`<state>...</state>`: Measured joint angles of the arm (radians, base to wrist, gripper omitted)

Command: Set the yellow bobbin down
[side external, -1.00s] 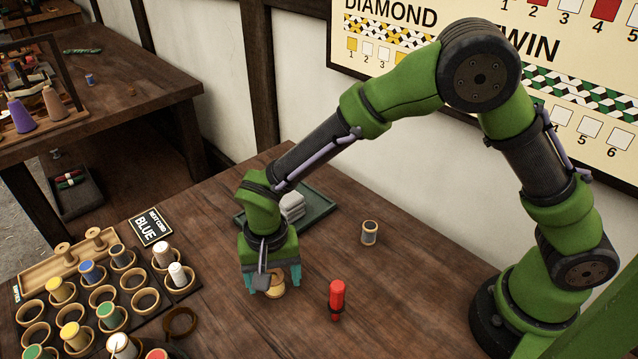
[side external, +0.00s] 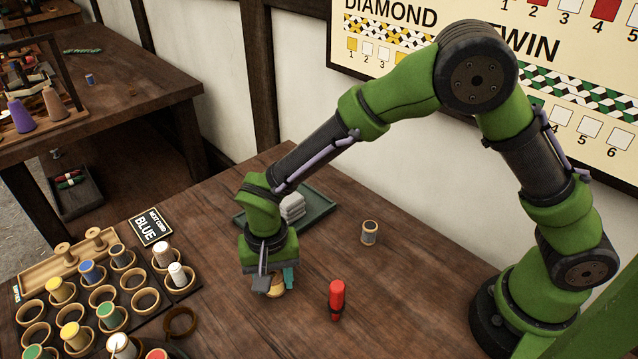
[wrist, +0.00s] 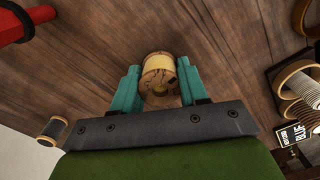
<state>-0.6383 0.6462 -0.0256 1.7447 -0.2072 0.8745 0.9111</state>
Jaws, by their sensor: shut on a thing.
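The yellow bobbin (side external: 276,291) is a short wooden spool with a pale yellow winding. My gripper (side external: 274,281) points down over the table and is shut on it. In the wrist view the bobbin (wrist: 159,68) sits between the two teal fingers (wrist: 158,84), one on each side. The bobbin is low, at or very near the table top (side external: 232,320); I cannot tell whether it touches. In the side view the gripper hides its upper part.
A green tray (side external: 318,210) with grey blocks lies behind the gripper. To the left are ringed holders with several bobbins, a BLUE card (side external: 151,227) and a loose brown ring (side external: 181,321).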

